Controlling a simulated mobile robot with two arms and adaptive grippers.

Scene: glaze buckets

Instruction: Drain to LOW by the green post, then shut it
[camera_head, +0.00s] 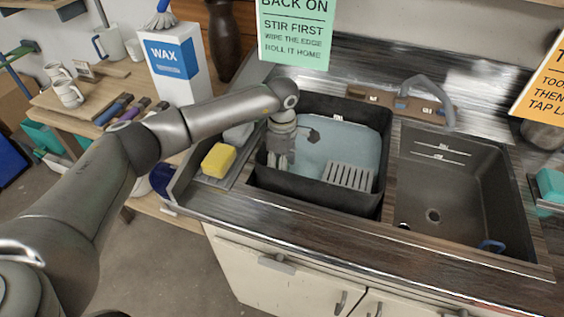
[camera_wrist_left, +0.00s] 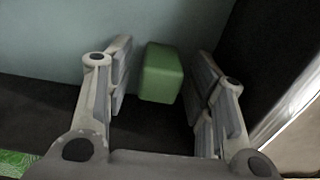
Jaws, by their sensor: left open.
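The left basin (camera_head: 262,177) is black and holds pale blue liquid (camera_head: 345,145). A small white mark (camera_head: 337,118) shows on its back wall, its text too small to read. My left gripper (camera_head: 280,160) points down into the basin's left side. In the left wrist view a green post (camera_wrist_left: 161,73) with a squarish top stands between the fingers of my open left gripper (camera_wrist_left: 164,75). Gaps show on both sides, so the fingers appear not to touch it. The post is hidden in the head view. My right gripper is in neither view.
A grey slotted rack (camera_head: 348,177) sits in the left basin. The right basin (camera_head: 470,190) looks empty, with a drain hole (camera_head: 432,215) and a blue handle (camera_head: 492,245). A tap (camera_head: 430,95) stands behind. A yellow sponge (camera_head: 218,160) lies left of the left basin.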

